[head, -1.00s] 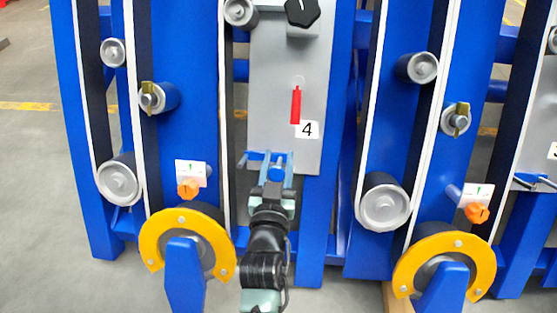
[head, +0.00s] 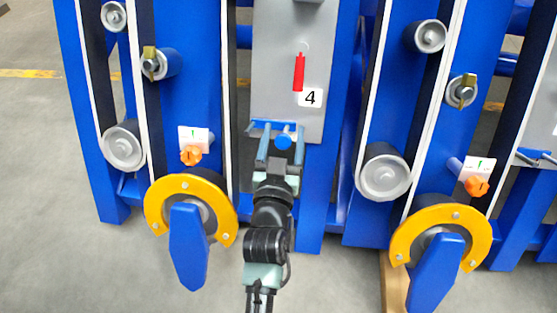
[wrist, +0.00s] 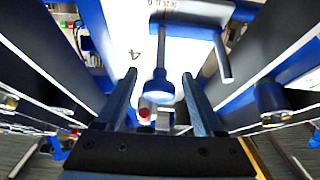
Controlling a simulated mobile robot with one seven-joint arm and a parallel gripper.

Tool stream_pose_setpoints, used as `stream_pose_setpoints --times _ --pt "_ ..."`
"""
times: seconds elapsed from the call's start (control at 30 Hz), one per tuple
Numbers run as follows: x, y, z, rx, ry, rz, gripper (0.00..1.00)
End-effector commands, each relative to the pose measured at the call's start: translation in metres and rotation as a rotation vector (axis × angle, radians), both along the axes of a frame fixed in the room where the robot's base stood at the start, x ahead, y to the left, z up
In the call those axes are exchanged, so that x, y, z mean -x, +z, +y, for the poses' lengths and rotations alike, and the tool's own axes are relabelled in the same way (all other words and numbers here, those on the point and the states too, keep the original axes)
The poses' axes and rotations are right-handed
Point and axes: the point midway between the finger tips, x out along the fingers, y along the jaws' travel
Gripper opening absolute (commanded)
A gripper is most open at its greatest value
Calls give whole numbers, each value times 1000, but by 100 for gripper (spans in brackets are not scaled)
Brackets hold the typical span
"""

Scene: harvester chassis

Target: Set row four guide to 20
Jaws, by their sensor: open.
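The row four panel is a grey plate (head: 285,60) marked with a "4" label (head: 310,97) and a red pointer (head: 299,72). At its lower edge is the guide, a blue crossbar (head: 262,124) with a round blue knob (head: 283,142). My gripper (head: 281,138) is open, with one finger on each side of the knob in the head view. In the wrist view the knob (wrist: 158,88) lies between my fingers (wrist: 159,75), with gaps on both sides. I cannot tell how deep it sits between them. The scale marks are too small to read.
Blue uprights with belts and rollers (head: 123,147) flank the panel. Orange knobs (head: 191,154) with white dials and yellow half-ring guards (head: 190,185) stand on both sides. A wooden block (head: 394,285) is at the lower right. Grey floor is free at the left.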

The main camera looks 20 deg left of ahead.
Motion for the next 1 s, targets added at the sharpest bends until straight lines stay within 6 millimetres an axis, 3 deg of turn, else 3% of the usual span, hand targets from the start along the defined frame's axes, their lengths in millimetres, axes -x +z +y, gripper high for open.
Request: stream_pose_setpoints --times 0.5,0.7,1.0 --pt "90 3 -26 -1 -2 3 70" --pt "106 2 -31 -1 -1 1 70" --pt "108 1 -31 -1 -1 -1 70"
